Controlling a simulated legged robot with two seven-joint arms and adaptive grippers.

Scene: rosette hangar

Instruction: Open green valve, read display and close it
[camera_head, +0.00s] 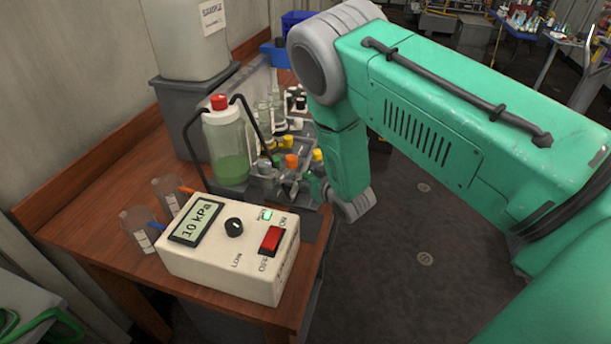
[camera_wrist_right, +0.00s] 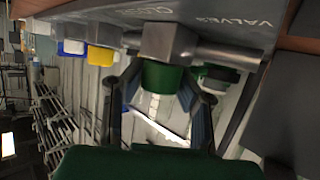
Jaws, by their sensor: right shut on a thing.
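The green valve (camera_wrist_right: 162,76) shows in the right wrist view, under a metal block on a grey panel marked "VALVES". My right gripper (camera_wrist_right: 160,100) has one finger on each side of it and is shut on it. In the head view my green right arm hides most of this gripper. The display (camera_head: 197,220) on the white box reads "10 kPa". My left gripper is not in view.
The white box (camera_head: 180,258) has a black knob, a red switch and a lit green lamp. Orange (camera_head: 291,161) and yellow (camera_head: 317,155) valves sit close by. A bottle (camera_head: 230,140) of green liquid and two beakers (camera_head: 138,230) stand on the wooden table (camera_head: 95,215).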

